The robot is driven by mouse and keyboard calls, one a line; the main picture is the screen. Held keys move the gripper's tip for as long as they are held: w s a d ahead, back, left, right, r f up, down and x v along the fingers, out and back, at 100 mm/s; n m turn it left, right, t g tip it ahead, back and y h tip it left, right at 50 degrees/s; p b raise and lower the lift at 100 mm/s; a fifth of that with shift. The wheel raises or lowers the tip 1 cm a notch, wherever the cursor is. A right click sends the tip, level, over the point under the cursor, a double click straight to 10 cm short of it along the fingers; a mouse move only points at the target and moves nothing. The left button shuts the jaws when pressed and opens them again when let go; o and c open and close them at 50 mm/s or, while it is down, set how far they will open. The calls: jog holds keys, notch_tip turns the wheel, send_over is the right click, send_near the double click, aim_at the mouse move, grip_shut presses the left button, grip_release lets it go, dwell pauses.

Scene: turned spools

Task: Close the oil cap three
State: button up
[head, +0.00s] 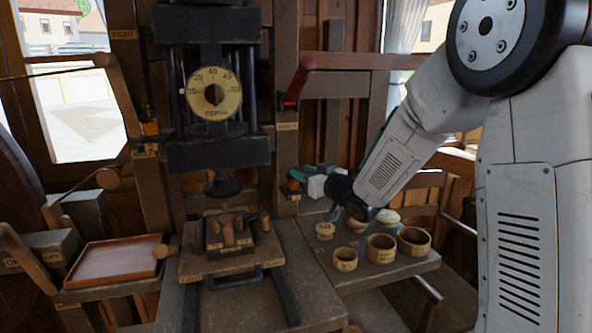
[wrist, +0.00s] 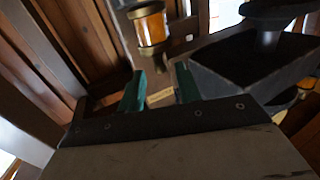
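An oil cup with amber glass and brass-coloured rims (wrist: 151,27) stands just beyond my fingertips in the wrist view. It also shows as a small amber spot (head: 294,186) on the post beside my gripper in the head view. Its cap is not clearly visible, and I cannot read a number on it. My gripper (wrist: 161,88) has its two green fingers apart with nothing held between them. A small pale label plate (wrist: 160,97) shows behind the gap. In the head view my gripper (head: 311,175) is by the post, right of the press.
Another amber oil cup (head: 150,127) is on the left post. A red-handled lever (head: 298,82) is above my gripper. Several wooden bowls (head: 381,248) and lids stand on the right bench (head: 350,279). An empty wooden tray (head: 112,262) is at left.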

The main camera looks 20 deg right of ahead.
jog(key=shift+x, duration=1.9)
grip_shut()
jog(key=shift+a+m+t+h, duration=0.2)
jog(key=shift+m+h, duration=0.2)
jog(key=shift+h, duration=0.2)
jog(key=shift+a+m+t+h, duration=0.1)
jog(key=shift+m+t+h, duration=0.1)
jog(key=shift+m+h, duration=0.3)
grip_release()
